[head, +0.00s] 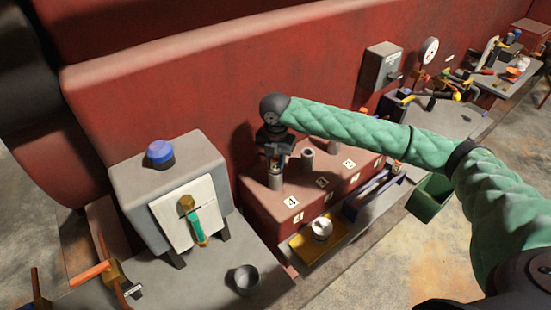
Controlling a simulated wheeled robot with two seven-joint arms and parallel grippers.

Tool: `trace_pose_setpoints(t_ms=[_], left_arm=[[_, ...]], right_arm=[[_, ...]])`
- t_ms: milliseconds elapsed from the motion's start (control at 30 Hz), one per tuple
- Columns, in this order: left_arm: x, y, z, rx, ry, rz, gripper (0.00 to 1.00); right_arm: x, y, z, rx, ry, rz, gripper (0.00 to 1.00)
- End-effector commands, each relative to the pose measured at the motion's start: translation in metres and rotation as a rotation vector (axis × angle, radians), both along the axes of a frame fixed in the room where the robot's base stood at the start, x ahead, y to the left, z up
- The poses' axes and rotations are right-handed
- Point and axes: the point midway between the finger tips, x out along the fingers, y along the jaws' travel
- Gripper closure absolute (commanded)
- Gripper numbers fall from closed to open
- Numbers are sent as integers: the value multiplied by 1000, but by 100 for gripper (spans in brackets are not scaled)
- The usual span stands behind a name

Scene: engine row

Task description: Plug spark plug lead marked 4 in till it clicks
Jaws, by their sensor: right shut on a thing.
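The red engine block (248,195) stands in the middle of the head view, with small white number tags on its top and front. Grey upright posts stand on it, one of them (307,160) bare and another (275,179) below my gripper. My right gripper (276,157) points down over that left post and is shut on a dark piece, perhaps the lead's boot. The fingers hide most of it; I cannot tell whether it touches or is seated on the post. My left gripper is out of view.
A grey box with a blue knob (160,153) and green lever (197,228) stands at the left. A dark cup (243,279) sits on the near bench. A yellow tray (306,247) holds a white roll (322,228). A green bin (431,198) is at right.

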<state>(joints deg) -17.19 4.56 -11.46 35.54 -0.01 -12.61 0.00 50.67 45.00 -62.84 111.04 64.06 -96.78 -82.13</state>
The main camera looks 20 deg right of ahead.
Motion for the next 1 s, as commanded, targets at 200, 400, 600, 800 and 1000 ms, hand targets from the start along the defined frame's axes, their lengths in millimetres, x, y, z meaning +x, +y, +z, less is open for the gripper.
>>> trace_pose_setpoints(t_ms=[200,400,600,800,1000], left_arm=[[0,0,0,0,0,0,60],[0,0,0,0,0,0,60],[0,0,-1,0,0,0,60],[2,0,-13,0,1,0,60],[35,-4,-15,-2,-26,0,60]], right_arm=[[0,0,0,0,0,0,68],[0,0,0,0,0,0,49],[0,0,1,-1,-1,0,49],[1,0,16,0,-3,0,49],[1,0,45,0,-4,0,49]])
